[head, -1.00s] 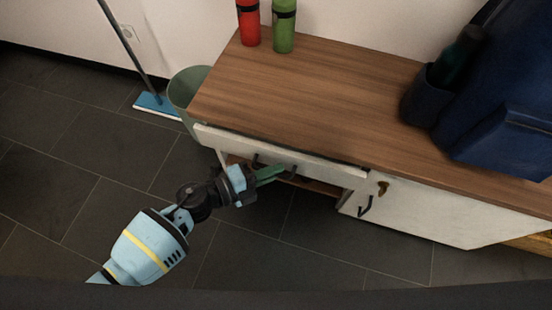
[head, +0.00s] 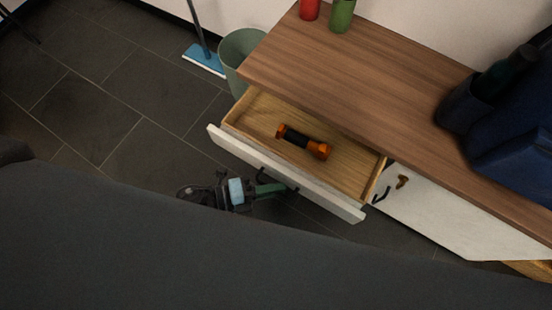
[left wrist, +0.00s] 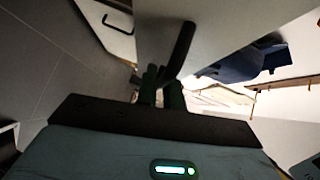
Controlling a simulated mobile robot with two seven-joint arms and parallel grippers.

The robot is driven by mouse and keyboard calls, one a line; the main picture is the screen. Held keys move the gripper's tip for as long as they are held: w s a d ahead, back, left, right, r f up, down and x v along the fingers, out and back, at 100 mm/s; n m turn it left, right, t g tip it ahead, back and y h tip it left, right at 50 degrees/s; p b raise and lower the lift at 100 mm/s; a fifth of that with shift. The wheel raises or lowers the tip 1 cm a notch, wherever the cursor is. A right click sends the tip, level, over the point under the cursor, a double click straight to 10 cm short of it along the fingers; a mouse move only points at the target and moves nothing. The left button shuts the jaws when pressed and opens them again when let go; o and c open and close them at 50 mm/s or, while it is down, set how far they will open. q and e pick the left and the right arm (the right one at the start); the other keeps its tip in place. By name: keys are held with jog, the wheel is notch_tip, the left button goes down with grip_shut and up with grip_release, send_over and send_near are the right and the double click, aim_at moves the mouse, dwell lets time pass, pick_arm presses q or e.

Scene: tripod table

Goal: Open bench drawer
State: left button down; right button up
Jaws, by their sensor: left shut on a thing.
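The bench drawer (head: 290,172) stands pulled out from under the wooden bench top, with its white front away from the bench. An orange and black flashlight-like object (head: 303,142) lies inside it. My left gripper (head: 279,188) is at the drawer's dark handle (head: 262,172), in front of the drawer face. In the left wrist view its green fingers (left wrist: 162,88) are shut on the dark handle bar (left wrist: 180,50). My right gripper is in neither view.
The bench top (head: 340,80) carries a red bottle (head: 310,8), a green bottle (head: 342,15) and a blue backpack (head: 515,130). A white cupboard door (head: 450,215) is right of the drawer. A green bin (head: 239,55) and a blue mop (head: 204,60) stand left. Dark tiled floor lies open at left.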

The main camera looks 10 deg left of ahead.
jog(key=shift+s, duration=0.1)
pick_arm(q)
jog(key=c, duration=1.5)
grip_release()
jog(key=shift+c, duration=0.2)
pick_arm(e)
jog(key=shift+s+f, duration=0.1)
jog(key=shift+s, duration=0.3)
